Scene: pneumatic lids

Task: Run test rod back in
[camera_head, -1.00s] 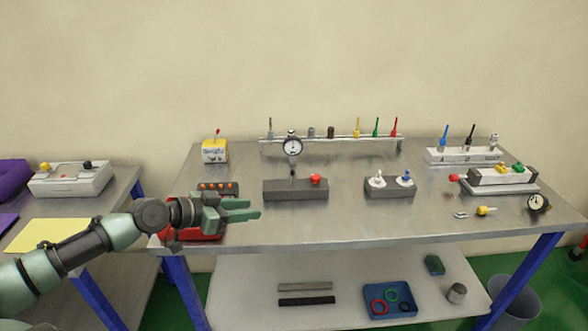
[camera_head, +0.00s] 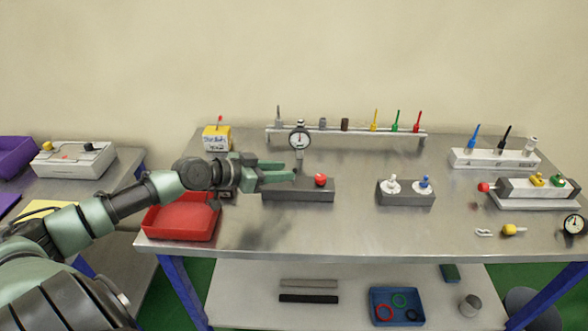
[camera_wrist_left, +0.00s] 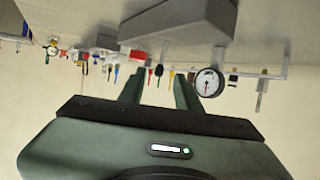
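A grey cylinder block (camera_head: 530,190) lies at the right of the table, with a red knob (camera_head: 484,187) at its left end and yellow and green fittings on top. I cannot tell how far a rod stands out there. A dark grey block (camera_head: 300,195) in the middle bears a red button (camera_head: 320,180) and a dial gauge (camera_head: 300,136). My left gripper (camera_head: 289,171) is open and empty, pointing right near the block's left part, under the dial. Its parted fingers (camera_wrist_left: 160,92) show in the left wrist view, with the gauge (camera_wrist_left: 208,82) beside them. My right gripper is out of view.
A red tray (camera_head: 182,218) sits at the table's front left, a yellow box (camera_head: 217,138) behind. A rail (camera_head: 345,132) with coloured tools runs along the back. A block with white and blue fittings (camera_head: 405,197) stands right of centre. The front middle is clear.

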